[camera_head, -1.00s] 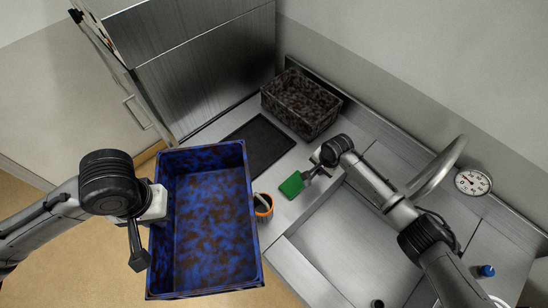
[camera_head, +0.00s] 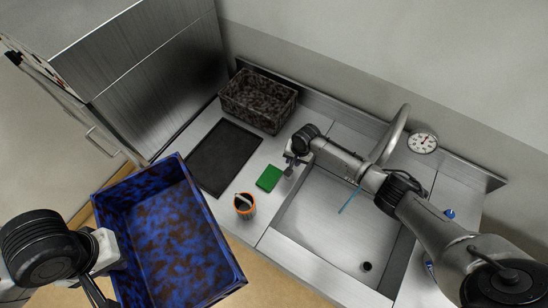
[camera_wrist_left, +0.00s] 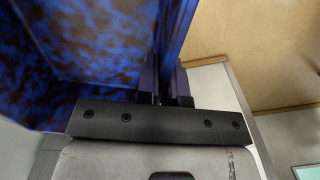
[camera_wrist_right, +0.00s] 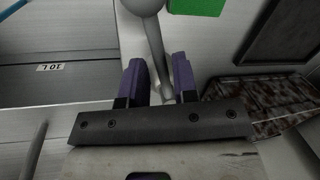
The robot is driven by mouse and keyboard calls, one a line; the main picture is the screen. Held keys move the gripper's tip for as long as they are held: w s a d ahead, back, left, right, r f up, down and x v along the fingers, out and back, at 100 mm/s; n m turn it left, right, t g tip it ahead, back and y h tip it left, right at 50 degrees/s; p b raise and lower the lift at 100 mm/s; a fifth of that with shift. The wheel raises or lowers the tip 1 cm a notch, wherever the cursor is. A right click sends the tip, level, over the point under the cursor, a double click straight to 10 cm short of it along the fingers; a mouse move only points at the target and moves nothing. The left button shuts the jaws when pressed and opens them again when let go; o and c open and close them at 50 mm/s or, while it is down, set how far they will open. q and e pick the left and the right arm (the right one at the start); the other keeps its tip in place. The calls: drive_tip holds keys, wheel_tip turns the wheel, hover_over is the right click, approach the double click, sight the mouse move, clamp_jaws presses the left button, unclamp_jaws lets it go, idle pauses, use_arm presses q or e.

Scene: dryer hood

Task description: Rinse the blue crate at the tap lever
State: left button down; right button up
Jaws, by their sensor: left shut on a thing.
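The blue crate (camera_head: 168,235), blotched with brown, is held tilted in the air at the lower left, in front of the counter. My left gripper (camera_wrist_left: 165,85) is shut on its side wall. My right gripper (camera_head: 290,165) is at the left edge of the sink. In the right wrist view a grey lever with a round knob (camera_wrist_right: 152,40) lies between the fingers of my right gripper (camera_wrist_right: 161,80); whether they grip it is unclear. A thin blue stream (camera_head: 350,199) shows in the sink (camera_head: 325,225) below the curved spout (camera_head: 395,133).
A dark speckled crate (camera_head: 258,98) stands at the back of the counter. A black mat (camera_head: 224,157), a green sponge (camera_head: 269,178) and an orange-rimmed cup (camera_head: 244,204) lie left of the sink. A dial (camera_head: 422,141) is at the back. The hood (camera_head: 150,80) stands at the left.

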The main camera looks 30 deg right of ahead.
drive_tip(key=shift+o, duration=0.9)
use_arm(q)
drive_tip(key=shift+r, duration=0.1)
